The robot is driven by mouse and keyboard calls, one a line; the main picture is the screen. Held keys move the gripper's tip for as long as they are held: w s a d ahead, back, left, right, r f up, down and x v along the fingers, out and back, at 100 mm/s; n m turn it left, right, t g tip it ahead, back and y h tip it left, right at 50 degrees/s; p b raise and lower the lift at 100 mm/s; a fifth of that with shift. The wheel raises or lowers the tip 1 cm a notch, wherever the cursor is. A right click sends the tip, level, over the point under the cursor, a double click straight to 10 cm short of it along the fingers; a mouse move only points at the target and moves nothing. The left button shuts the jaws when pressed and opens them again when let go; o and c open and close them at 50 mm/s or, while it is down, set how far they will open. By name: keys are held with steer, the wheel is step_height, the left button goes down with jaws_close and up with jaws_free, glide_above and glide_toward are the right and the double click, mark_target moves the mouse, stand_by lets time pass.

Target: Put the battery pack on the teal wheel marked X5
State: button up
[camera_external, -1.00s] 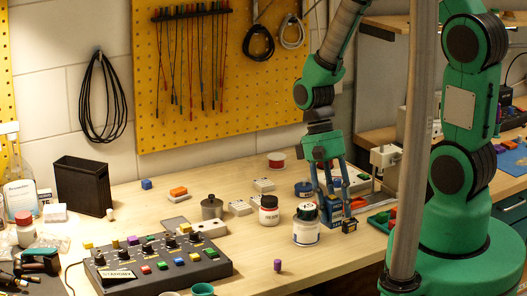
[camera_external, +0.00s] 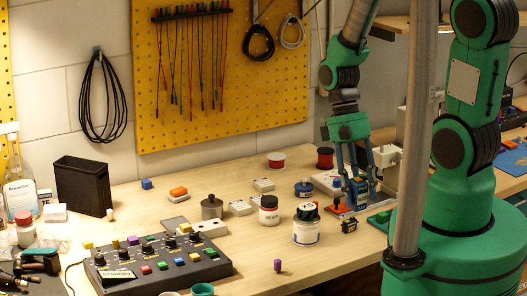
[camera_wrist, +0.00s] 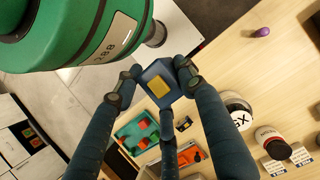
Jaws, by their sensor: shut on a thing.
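My gripper (camera_external: 361,192) is shut on a blue block with a yellow label, which looks like the battery pack (camera_wrist: 161,84). In the external view the blue pack (camera_external: 361,186) is between the fingers, seemingly above the bench beside the green tray. The wheel marked X5 (camera_external: 307,210) is a dark, teal-looking round piece at the top of a white jar, to the left of my gripper. Its X5 label also shows in the wrist view, right of the fingers, where the wheel (camera_wrist: 238,112) is partly visible.
A small black servo (camera_external: 349,226) and an orange part (camera_external: 341,209) lie under and near my gripper. A green tray (camera_external: 379,218) is to the right. A purple piece (camera_external: 278,266) lies in front on clear bench.

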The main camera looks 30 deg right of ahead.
steer(key=w+a, duration=0.1)
steer(key=w, duration=0.4)
steer(key=w+a+f, duration=0.1)
steer(key=w, duration=0.4)
steer(key=w+a+p, duration=0.1)
steer(key=w, duration=0.4)
steer(key=shift+w+a+f, duration=0.25)
steer(key=shift+w, duration=0.1)
steer(key=shift+f, duration=1.75)
steer(key=shift+f, duration=0.1)
steer(key=o, duration=1.2)
steer(key=shift+o, duration=0.2)
